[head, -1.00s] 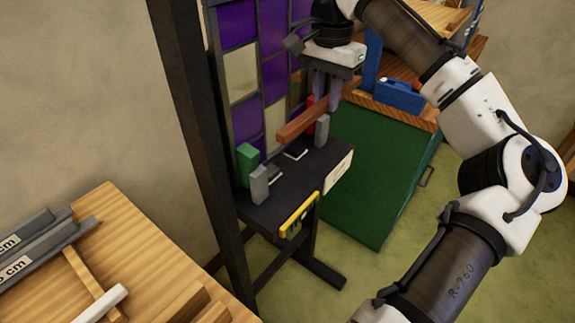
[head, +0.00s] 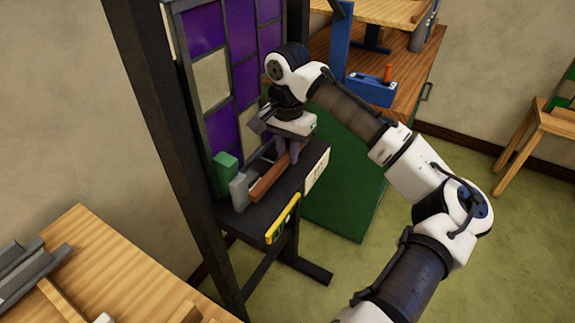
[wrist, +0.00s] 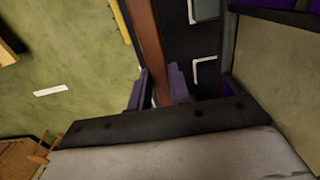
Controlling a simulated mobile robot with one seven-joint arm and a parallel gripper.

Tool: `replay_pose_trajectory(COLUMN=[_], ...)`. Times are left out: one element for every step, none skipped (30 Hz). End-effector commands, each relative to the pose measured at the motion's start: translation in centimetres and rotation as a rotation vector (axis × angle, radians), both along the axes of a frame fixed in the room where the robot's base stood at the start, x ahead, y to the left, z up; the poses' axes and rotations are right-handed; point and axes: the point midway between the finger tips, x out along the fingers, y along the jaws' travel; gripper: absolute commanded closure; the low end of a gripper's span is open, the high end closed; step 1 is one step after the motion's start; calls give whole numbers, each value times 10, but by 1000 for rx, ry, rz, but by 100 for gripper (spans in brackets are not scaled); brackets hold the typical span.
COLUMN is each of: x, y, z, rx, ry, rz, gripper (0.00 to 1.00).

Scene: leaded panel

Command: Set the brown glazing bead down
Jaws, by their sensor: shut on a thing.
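The brown glazing bead (head: 268,178) is a long reddish-brown bar, low over the dark shelf (head: 243,217) of the frame that holds the leaded panel (head: 215,81). My gripper (head: 287,158) is shut on the bead toward its far part, from above. In the wrist view the bead (wrist: 147,40) runs up between the two purple-grey fingers of my gripper (wrist: 158,90). It lies along the shelf's length, near the front edge. I cannot tell whether its underside touches the shelf.
A green block (head: 225,175) and a grey block (head: 239,191) stand at the shelf's near end, close to the bead's near end. A yellow level-like bar (head: 283,219) is on the shelf's front. A wooden bench (head: 80,255) is at lower left.

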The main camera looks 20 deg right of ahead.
Motion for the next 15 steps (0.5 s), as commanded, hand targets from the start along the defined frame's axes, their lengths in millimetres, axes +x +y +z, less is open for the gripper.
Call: replay_pose_trajectory(x=[0,0,0,0,0,-1,-1,0,0,0,0,0,0,0,0], y=[0,0,0,0,0,-1,-1,-1,0,0,0,0,0,0,0], z=[-4,-6,-9,-12,-15,-20,-25,-30,-36,-40,-44,-48,-50,-51,-52], rx=[0,0,1,1,1,1,1,-1,-1,0,0,0,0,1,0], ry=[1,1,1,1,2,2,2,2,2,1,1,1,1,1,0], rz=[0,0,0,0,-1,-1,-1,-1,0,0,0,0,1,1,0], gripper=[100,100,100,100,100,100,100,100,100,100,100,100,100,100,100])
